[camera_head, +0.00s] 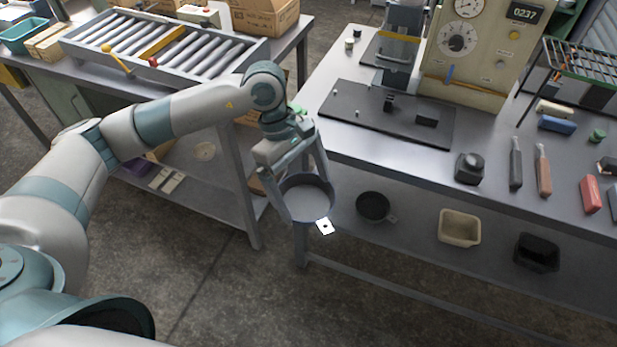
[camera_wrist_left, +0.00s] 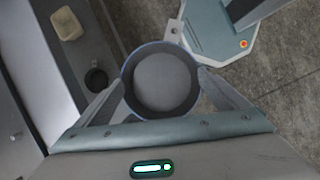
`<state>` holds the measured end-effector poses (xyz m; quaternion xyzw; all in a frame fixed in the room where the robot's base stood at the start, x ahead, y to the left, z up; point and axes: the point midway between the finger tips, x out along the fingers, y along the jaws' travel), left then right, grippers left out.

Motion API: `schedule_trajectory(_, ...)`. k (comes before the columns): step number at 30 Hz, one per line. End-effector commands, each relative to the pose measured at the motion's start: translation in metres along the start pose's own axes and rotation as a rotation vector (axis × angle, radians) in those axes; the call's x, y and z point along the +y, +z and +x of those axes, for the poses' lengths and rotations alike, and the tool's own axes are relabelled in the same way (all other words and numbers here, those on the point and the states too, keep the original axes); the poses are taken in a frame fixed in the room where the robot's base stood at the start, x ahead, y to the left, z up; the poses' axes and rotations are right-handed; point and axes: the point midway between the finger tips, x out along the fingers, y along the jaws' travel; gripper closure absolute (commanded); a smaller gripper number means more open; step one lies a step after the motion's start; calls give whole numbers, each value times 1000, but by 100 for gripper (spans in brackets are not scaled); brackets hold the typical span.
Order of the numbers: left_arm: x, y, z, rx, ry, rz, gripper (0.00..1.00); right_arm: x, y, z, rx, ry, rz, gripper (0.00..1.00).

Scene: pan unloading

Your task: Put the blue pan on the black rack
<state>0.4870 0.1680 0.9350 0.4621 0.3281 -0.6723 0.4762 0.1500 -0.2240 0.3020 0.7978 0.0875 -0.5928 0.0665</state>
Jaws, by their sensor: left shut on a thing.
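The blue pan (camera_head: 305,181) is a round, dark-blue-rimmed pan with a grey inside and a small pale tab with a hole. My left gripper (camera_head: 307,200) is shut on it, with one finger on each side. It hangs in the air in front of the right bench's left end. In the left wrist view the pan (camera_wrist_left: 163,84) sits between both fingers, its open side facing the camera. A dark wire rack (camera_head: 583,58) with thin legs stands on the right bench at the upper right, partly cut off by the frame. My right gripper is not in view.
The right bench (camera_head: 400,160) carries a cream machine (camera_head: 475,50), a black plate (camera_head: 385,112) and several hand tools. Its lower shelf holds a dark round pan (camera_head: 373,206), a beige bin (camera_head: 459,228) and a black bin (camera_head: 537,252). A roller conveyor (camera_head: 165,45) is at the left.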

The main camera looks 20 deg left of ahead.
Motion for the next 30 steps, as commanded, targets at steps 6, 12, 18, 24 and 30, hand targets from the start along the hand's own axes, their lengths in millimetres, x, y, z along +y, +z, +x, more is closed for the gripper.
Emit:
schedule_trajectory(6, -20, -12, 29, -3, -132, 330, 40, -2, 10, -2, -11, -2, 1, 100)
schedule_trajectory(12, -43, -25, 54, -6, -266, 678, 40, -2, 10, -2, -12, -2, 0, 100)
schedule_trajectory(18, -64, -36, 73, -12, -385, 975, 40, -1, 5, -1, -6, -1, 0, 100)
schedule_trajectory(24, -74, -42, 81, -21, -448, 1125, 40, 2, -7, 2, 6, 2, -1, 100)
schedule_trajectory(30, -75, -43, 82, -23, -457, 1150, 40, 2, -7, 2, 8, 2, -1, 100)
